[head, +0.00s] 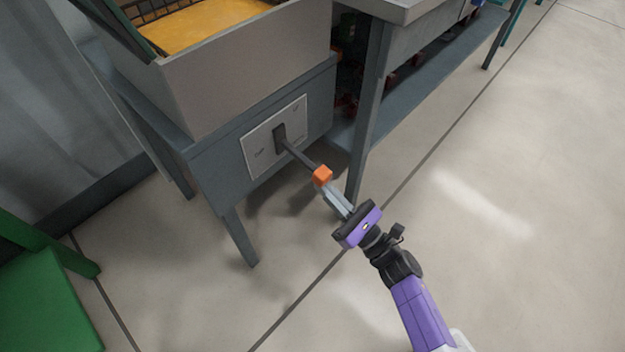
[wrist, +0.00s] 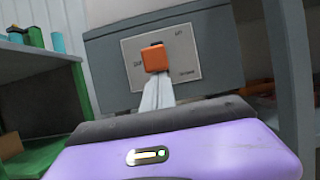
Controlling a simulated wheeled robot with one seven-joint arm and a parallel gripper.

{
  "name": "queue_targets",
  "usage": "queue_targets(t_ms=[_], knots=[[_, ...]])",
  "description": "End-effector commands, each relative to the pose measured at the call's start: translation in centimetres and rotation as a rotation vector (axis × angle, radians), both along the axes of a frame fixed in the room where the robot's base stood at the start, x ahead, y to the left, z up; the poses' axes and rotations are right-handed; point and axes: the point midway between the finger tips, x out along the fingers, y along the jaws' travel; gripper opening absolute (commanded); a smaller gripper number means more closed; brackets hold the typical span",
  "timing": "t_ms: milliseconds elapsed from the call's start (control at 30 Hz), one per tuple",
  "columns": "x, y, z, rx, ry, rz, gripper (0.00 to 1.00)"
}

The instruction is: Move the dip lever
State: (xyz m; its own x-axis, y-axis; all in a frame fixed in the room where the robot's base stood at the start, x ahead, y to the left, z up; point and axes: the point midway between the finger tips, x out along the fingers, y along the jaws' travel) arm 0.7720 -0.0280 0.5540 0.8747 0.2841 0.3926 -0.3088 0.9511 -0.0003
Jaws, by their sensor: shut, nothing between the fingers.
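The dip lever is a dark grey bar with an orange block at its end (head: 322,176). It sticks out from a slot in a pale plate (head: 262,146) on the front of a grey-blue stand. In the wrist view the orange block (wrist: 154,60) stands in front of the plate (wrist: 186,62), which has small lettering. My gripper (head: 328,188) is shut with its pale fingers together, and the tips are at the orange block. In the wrist view the fingertips (wrist: 155,82) meet the block's lower edge. I cannot tell whether they press on it.
A grey tank (head: 240,70) with yellow-orange contents sits on the stand. A table leg (head: 370,110) stands close right of the lever. A green object (head: 45,300) is at lower left. The floor (head: 510,200) to the right is clear.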

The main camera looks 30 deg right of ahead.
Motion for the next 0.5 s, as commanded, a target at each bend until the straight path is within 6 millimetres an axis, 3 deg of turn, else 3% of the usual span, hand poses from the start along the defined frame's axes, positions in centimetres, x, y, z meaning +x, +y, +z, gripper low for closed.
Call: queue_targets(t_ms=[33,500], knots=[[-0.2,0.0,1.4,-0.010,0.025,0.000,0.00],[-1.1,-0.3,5.2,-0.085,0.259,0.000,0.00]])
